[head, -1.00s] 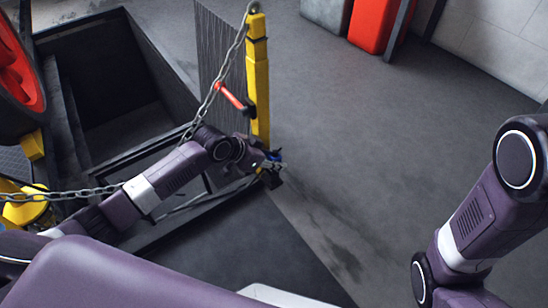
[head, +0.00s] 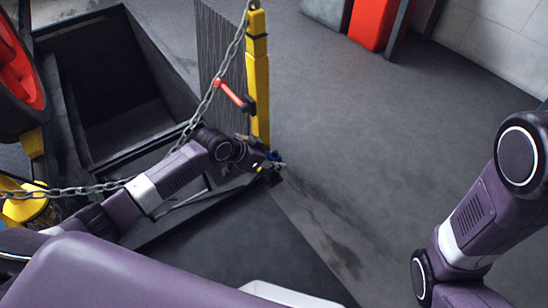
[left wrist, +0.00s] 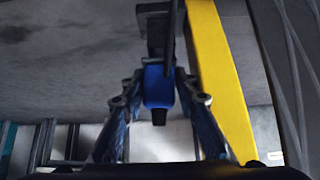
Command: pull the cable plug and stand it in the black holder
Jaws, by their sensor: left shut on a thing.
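My left gripper (head: 268,163) is at the lower end of the yellow post in the head view. In the left wrist view, its two fingers (left wrist: 158,98) close on the sides of a blue plug (left wrist: 158,86) with a dark tip. A bit of blue also shows at the gripper in the head view (head: 275,155). A black bracket-like part (left wrist: 155,22) is just beyond the plug in the wrist view; I cannot tell whether it is the holder or whether the plug touches it. My right gripper is outside the head view; only its arm shows.
The yellow post (head: 258,85) carries a red-and-black handle (head: 232,94). A chain (head: 205,105) hangs from its top. A dark open pit (head: 115,85) lies to the left. A red cabinet (head: 370,22) stands at the back. The grey floor (head: 400,110) to the right is clear.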

